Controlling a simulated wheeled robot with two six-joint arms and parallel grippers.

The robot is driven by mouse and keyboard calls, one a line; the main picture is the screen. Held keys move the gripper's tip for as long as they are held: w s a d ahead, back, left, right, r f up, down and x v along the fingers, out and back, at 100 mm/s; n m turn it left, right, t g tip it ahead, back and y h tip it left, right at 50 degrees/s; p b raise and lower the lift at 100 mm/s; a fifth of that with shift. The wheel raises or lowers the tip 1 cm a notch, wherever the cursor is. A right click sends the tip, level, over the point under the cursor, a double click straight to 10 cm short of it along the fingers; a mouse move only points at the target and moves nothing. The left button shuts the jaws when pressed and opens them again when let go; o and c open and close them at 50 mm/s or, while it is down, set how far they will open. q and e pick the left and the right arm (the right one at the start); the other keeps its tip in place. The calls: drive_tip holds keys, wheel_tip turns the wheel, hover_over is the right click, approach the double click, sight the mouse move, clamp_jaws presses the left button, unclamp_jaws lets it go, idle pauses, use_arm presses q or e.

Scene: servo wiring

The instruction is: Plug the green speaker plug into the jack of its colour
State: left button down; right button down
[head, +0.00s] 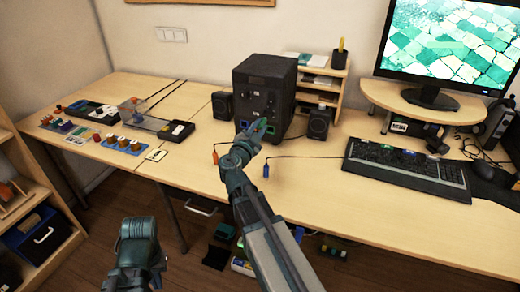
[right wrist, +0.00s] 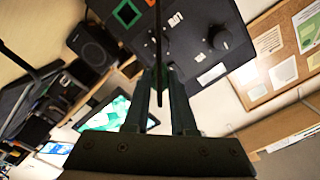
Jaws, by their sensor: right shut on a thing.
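A black speaker box (head: 262,88) stands at the back of the desk, with knobs and coloured jacks on its front. The green-framed jack (right wrist: 127,13) shows at the top of the right wrist view. My right gripper (head: 259,129) is in front of the box's lower front, shut on the green plug; gripper and arm mostly hide the plug. In the right wrist view a thin dark shape (right wrist: 158,45) runs up from between its fingers (right wrist: 164,75), right of the green frame. I cannot tell whether it touches the box. My left gripper (head: 138,238) is low before the desk, fingers unclear.
An orange plug (head: 215,157) and a blue plug (head: 266,170) lie on the desk either side of my right arm. Small speakers (head: 222,105) (head: 319,123) flank the box. A keyboard (head: 405,170) lies right; trays and small parts (head: 122,143) lie left.

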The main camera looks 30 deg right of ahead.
wheel_tip(320, 180, down, 9)
drive_tip(key=b, duration=0.8)
drive_tip(key=shift+d+r, duration=0.1)
drive_tip(key=shift+w, duration=0.1)
drive_tip(key=shift+x, duration=2.8)
drive_tip(key=shift+x, duration=1.55)
drive_tip(key=c, duration=0.7)
unclamp_jaws()
drive_tip(key=shift+o, duration=0.2)
